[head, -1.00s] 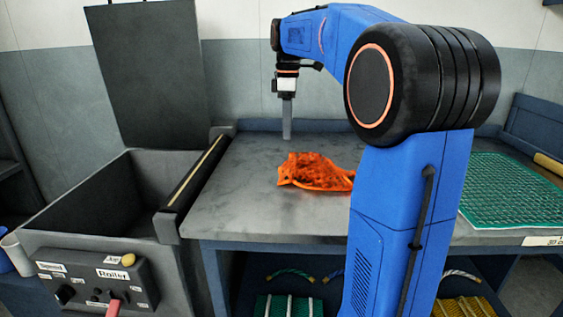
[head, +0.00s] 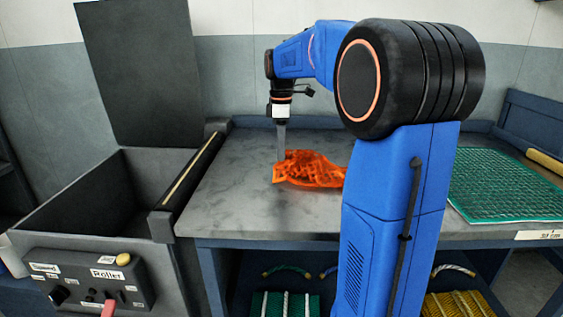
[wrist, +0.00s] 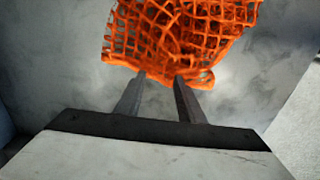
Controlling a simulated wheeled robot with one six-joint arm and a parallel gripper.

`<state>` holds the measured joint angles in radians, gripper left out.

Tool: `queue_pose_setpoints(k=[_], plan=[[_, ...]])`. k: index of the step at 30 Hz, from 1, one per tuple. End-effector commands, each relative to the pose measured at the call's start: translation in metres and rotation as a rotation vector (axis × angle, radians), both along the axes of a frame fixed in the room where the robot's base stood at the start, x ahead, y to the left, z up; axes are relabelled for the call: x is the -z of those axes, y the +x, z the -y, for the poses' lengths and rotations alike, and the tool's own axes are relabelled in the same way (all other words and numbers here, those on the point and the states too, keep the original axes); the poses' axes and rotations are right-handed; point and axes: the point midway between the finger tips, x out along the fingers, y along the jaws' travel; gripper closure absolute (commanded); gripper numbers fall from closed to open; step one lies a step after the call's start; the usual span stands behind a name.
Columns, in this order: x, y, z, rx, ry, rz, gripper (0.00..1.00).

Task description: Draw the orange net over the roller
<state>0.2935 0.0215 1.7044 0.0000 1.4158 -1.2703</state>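The orange net (head: 313,170) lies bunched on the grey table, partly hidden behind my arm in the head view. My gripper (head: 281,155) points down at the net's left end. In the wrist view the net (wrist: 185,40) spreads beyond the fingertips, and its near edge reaches them. My gripper (wrist: 160,78) is open, with a gap between the two fingers. I cannot tell whether the fingertips touch the net. The roller (head: 192,172) is a dark bar with a yellowish stripe along the table's left edge, beside the open bin (head: 75,220).
A dark panel (head: 140,75) stands upright behind the bin. A green net (head: 508,185) lies flat on the table's right side. The table (head: 235,205) between roller and orange net is clear.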

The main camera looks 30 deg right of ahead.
Motion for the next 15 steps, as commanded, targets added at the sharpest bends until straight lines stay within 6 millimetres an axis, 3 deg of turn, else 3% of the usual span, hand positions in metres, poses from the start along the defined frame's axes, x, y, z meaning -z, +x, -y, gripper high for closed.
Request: queue_pose_setpoints(k=[6,15], plan=[[0.0119,-0.0004,-0.0001,0.000,0.001,-0.001,0.65],[0.0137,-0.0002,-0.0001,0.000,0.000,0.000,0.65]])
